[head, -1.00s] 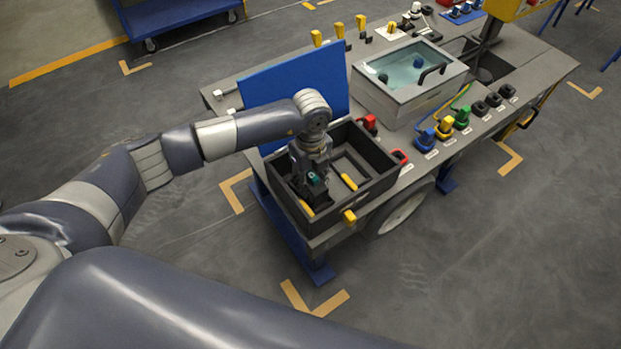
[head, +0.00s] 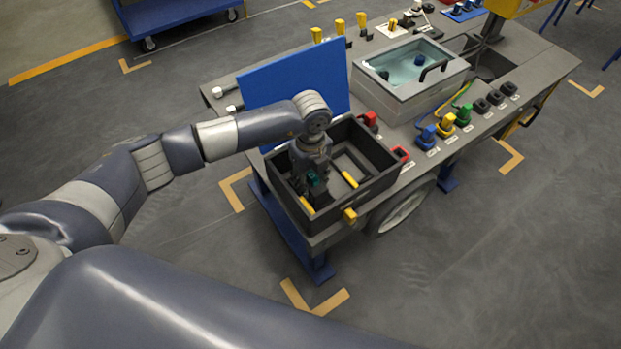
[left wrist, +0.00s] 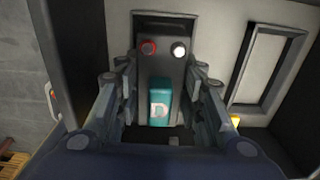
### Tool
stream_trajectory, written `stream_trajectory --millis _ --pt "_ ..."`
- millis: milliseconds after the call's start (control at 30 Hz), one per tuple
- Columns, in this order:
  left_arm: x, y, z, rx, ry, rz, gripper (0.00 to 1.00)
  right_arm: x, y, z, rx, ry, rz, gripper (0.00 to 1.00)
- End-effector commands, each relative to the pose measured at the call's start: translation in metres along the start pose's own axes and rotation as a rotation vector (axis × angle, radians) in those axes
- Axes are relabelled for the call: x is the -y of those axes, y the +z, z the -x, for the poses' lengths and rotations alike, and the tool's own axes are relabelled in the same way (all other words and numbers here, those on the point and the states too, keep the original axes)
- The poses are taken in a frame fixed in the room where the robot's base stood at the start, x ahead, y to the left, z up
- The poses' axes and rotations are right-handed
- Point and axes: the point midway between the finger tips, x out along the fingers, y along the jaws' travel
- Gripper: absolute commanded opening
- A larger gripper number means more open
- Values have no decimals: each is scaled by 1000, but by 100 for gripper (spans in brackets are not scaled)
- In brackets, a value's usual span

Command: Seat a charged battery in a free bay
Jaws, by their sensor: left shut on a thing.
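My left gripper (head: 314,190) points down into the dark open-topped box (head: 378,183) at the near end of the cart. It is shut on a dark battery (left wrist: 161,66), with a finger on each side. The battery has a red and a white round terminal and a teal label with a pale "D". In the head view only a bit of teal shows beside the gripper. An empty rectangular bay (left wrist: 268,66) with a raised rim lies right of the battery in the left wrist view. The battery's lower end is hidden, so its seating depth cannot be told. My right gripper is out of view.
Yellow latches (head: 349,180) sit in and on the box. A blue panel (head: 292,92) stands upright behind it. Further along the cart are a clear-lidded case (head: 412,88) and coloured plugs (head: 445,127). The floor in front is clear.

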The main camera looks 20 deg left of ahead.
Motion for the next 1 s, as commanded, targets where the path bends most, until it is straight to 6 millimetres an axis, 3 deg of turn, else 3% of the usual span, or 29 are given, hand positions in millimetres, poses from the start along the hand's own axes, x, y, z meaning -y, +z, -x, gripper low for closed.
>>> stream_trajectory --millis 167,200,300,700,867,1000 --pt "1 0 -5 0 -2 0 0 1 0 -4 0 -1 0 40" --pt "1 0 -5 0 -2 0 38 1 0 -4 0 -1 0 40" --pt "1 0 -4 0 -2 0 59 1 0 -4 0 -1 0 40" --pt "0 0 -2 0 -1 0 59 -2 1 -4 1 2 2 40" --pt "1 0 22 1 -4 -1 59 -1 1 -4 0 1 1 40" --pt "1 1 53 2 -5 -1 59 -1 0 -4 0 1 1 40"
